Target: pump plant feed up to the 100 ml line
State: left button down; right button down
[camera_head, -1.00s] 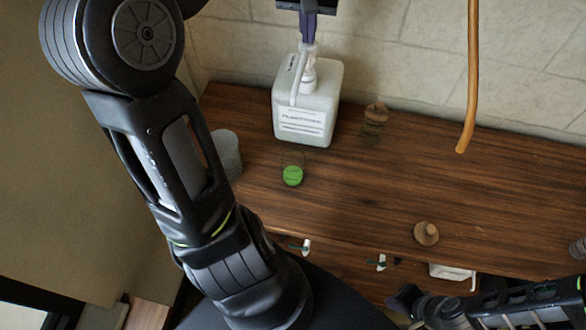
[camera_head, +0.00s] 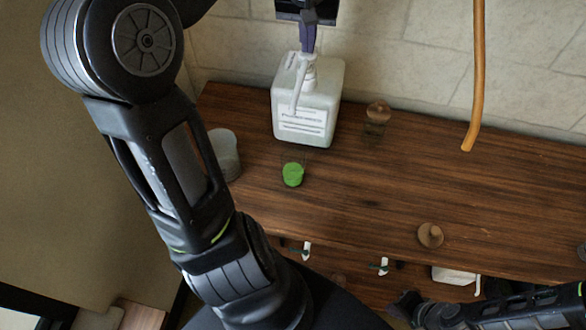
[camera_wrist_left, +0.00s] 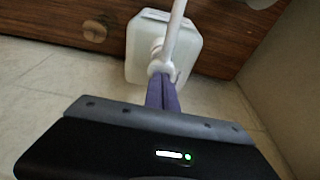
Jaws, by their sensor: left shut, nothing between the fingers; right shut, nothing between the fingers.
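A white jug-like bottle (camera_head: 318,112) with a printed label and a white pump (camera_head: 308,76) stands at the back of the wooden table. Its thin spout points down toward the front. A small clear cup with green liquid (camera_head: 292,175) stands just in front of the bottle; its graduation lines are too small to read. My left gripper (camera_head: 308,48) is shut and empty, its purple fingertips on top of the pump head. In the left wrist view the fingertips (camera_wrist_left: 162,88) meet the pump top. My right gripper (camera_head: 405,303) is shut and empty at the table's lower front.
A translucent cup (camera_head: 226,155) stands on the left, partly behind my left arm. A brown-stoppered glass (camera_head: 376,118) is right of the bottle. A round wooden knob-like thing (camera_head: 430,235) lies near the front edge. An orange hose (camera_head: 478,90) hangs at the right. The table's middle right is clear.

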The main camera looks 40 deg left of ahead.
pick_arm(q)
jog(key=shift+w+a+p+v, duration=0.1)
jog(key=shift+w+p+v, duration=0.05)
jog(key=shift+p+v, duration=0.55)
jog(key=shift+w+a+p+v, duration=0.1)
jog(key=shift+w+p+v, duration=0.05)
jog(key=shift+p+v, duration=0.55)
jog(key=shift+w+a+p+v, duration=0.15)
jog(key=shift+p+v, duration=0.3)
jog(key=shift+v, duration=0.45)
jog(key=shift+f+b, duration=0.4)
jog(key=shift+b, duration=0.05)
jog(key=shift+f+b, duration=0.55)
jog(key=shift+f, duration=0.2)
jog(key=shift+w+p+v, duration=0.25)
jog(key=shift+p+v, duration=0.75)
jog(key=shift+v, duration=0.3)
jog(key=shift+a+r, duration=0.1)
jog(key=shift+r, duration=0.05)
jog(key=p+v, duration=0.2)
jog(key=v, duration=0.1)
jog(key=w+v, duration=0.1)
jog(key=shift+a+r+p, duration=0.25)
jog(key=shift+r+p, duration=0.15)
jog(key=shift+r, duration=0.05)
